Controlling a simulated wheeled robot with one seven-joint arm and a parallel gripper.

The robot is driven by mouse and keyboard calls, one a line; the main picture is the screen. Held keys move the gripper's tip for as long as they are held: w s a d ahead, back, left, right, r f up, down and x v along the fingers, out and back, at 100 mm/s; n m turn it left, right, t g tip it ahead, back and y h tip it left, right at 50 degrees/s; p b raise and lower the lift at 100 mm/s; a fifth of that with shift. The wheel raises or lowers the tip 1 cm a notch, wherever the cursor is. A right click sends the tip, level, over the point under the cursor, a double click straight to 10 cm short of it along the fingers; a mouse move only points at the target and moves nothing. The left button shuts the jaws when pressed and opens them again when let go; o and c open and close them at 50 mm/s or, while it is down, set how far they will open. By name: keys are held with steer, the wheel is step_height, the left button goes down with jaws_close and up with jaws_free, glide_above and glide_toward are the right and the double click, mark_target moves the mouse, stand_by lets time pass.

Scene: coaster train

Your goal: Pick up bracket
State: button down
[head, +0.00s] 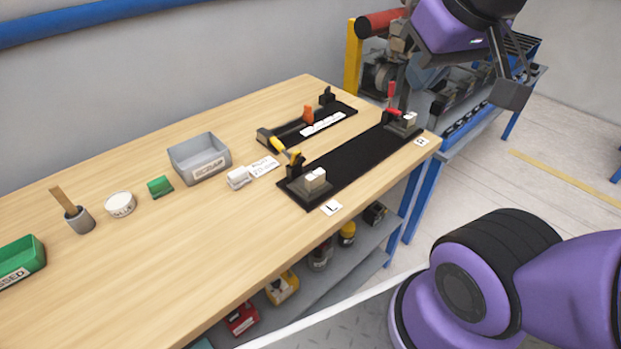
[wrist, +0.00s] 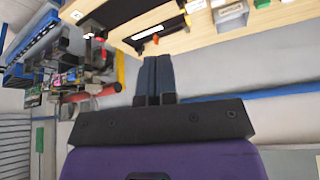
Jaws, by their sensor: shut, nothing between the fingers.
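I cannot tell for sure which part is the bracket. A small white piece (head: 238,178) lies on the bench beside a white label card (head: 264,166) too small to read. A green piece (head: 160,186) lies further left. Pale blocks sit at the left end (head: 315,179) and right end (head: 408,119) of the front black fixture (head: 346,162).
A grey scrap bin (head: 199,158), a white round pot (head: 120,205), a grey cup (head: 79,220) with a wooden stick and a green tray (head: 20,262) stand on the bench. A second black fixture (head: 310,128) has an orange handle. The bench's front strip is clear.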

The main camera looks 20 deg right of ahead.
stand_by(0.3)
steer(key=c, duration=1.4)
jaws_free()
steer(key=shift+w, duration=0.1)
steer(key=o, duration=0.4)
steer(key=shift+w+f, duration=0.1)
steer(key=shift+w, duration=0.25)
steer(key=o, duration=0.8)
steer(key=shift+n+g, duration=0.3)
steer(key=shift+g, duration=0.2)
steer(key=w, duration=0.1)
steer(key=w+f, duration=0.1)
steer(key=w, duration=0.1)
steer(key=w+f, duration=0.1)
steer(key=w, duration=0.1)
steer(key=shift+a, duration=0.3)
steer(key=n+g, duration=0.3)
steer(key=g, duration=0.1)
glide_above(312, 176)
steer(key=w, duration=0.1)
step_height(312, 176, down, 24)
steer(key=shift+d+r, duration=0.15)
steer(key=shift+r, duration=0.05)
step_height(312, 176, down, 6)
steer(key=shift+w+r, duration=0.1)
steer(key=shift+r, duration=0.1)
steer(key=shift+w+d+f, duration=0.1)
steer(key=shift+f, duration=1.35)
steer(key=shift+d+f, duration=0.1)
steer(key=shift+f, duration=1.35)
